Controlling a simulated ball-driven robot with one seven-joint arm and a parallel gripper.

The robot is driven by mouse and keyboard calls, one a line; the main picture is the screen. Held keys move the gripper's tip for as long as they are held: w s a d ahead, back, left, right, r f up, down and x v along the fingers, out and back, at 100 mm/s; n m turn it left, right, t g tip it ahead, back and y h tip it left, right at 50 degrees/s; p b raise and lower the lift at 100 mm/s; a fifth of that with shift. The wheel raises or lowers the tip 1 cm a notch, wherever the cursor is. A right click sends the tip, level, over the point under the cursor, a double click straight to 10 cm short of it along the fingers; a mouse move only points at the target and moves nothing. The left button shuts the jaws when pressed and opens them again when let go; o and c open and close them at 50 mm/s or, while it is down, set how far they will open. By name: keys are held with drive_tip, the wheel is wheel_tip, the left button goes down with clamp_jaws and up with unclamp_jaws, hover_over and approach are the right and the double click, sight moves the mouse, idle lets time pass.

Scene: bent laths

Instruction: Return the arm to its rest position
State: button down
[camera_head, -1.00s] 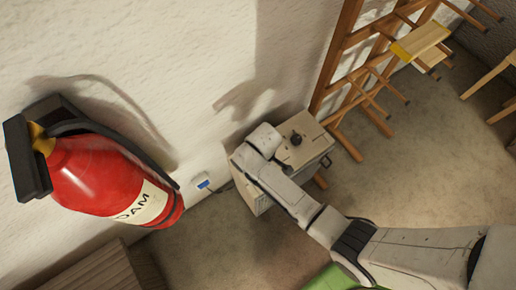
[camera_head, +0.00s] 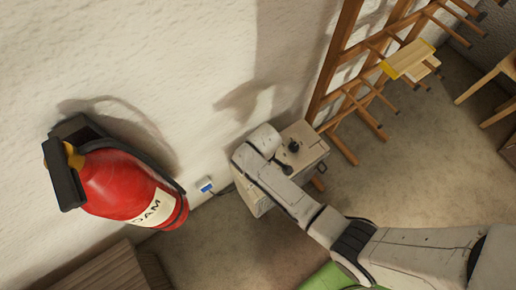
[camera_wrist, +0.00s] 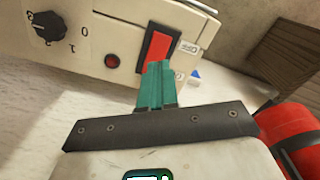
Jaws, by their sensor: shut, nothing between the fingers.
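My arm (camera_head: 286,193) stretches from the lower right of the head view to a pale box-like machine (camera_head: 302,152) by the wall. The arm's end covers part of the machine, and the gripper's fingers are hidden there. In the wrist view my gripper (camera_wrist: 155,72) shows its teal fingers together, with nothing between them. They point toward the machine's front panel, which has a black knob (camera_wrist: 47,28), a red switch (camera_wrist: 158,48) and a small red button (camera_wrist: 112,61). I cannot tell whether the fingertips touch the panel.
A red fire extinguisher (camera_head: 128,187) hangs on the wall at left. A wooden rack (camera_head: 345,75) with pegs stands behind the machine. A wooden cabinet (camera_head: 98,272) is at the lower left, and something green (camera_head: 330,278) lies under my arm.

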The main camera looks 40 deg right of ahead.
idle(0.5)
drive_tip(key=s+d+r+m+b, duration=0.1)
drive_tip(key=s+d+r+m, duration=0.2)
drive_tip(key=s+r, duration=0.4)
drive_tip(key=s+d+r+m+t+b, duration=0.1)
drive_tip(key=s+d+r+m, duration=0.2)
drive_tip(key=s+r, duration=0.5)
drive_tip(key=shift+s+d+r+m, duration=0.25)
drive_tip(key=shift+s+d+m, duration=0.15)
drive_tip(key=shift+s+d, duration=0.45)
drive_tip(key=shift+w, duration=0.1)
